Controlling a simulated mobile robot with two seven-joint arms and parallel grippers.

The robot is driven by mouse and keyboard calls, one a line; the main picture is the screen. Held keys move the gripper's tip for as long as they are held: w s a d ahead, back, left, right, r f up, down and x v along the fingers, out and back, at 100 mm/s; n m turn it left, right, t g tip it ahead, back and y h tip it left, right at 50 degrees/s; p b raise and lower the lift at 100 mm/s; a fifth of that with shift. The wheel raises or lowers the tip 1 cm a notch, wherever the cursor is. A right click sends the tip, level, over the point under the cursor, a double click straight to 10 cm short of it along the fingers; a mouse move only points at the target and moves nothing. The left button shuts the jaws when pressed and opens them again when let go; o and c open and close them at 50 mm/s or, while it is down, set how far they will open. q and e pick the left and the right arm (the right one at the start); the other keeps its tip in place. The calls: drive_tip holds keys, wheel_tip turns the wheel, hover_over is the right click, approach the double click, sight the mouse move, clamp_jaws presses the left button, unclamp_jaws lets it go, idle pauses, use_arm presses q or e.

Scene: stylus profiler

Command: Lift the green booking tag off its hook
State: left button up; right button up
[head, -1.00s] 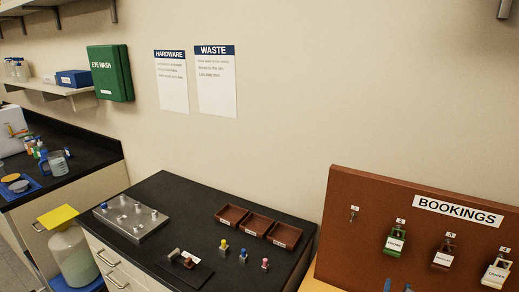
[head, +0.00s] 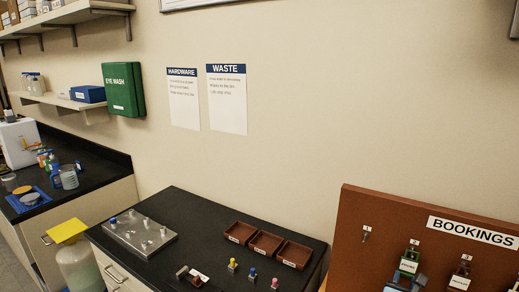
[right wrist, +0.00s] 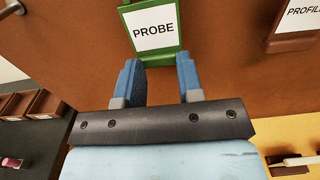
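The green booking tag (head: 409,262) with a white label hangs on the hook numbered 2 of the brown bookings board (head: 361,222). In the head view my right gripper (head: 404,284) is at the bottom edge, just below the tag, partly cut off. My left gripper is not in view.
A brown tag (head: 460,275) hangs to the right of the green one. Hook 1 (head: 366,234) at the left is empty. A black bench (head: 200,217) left of the board holds a metal plate, small brown trays and several coloured pegs.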

drive_tip(key=shift+w+d, duration=0.3)
drive_tip(key=shift+w, duration=0.1)
drive_tip(key=shift+c, duration=0.2)
clamp_jaws()
drive_tip(key=shift+o, duration=0.8)
unclamp_jaws()
drive_tip(key=shift+s+a, duration=0.1)
drive_tip(key=v, duration=0.6)
drive_tip(key=shift+s+a+p, duration=0.25)
drive_tip(key=shift+s+p, duration=0.05)
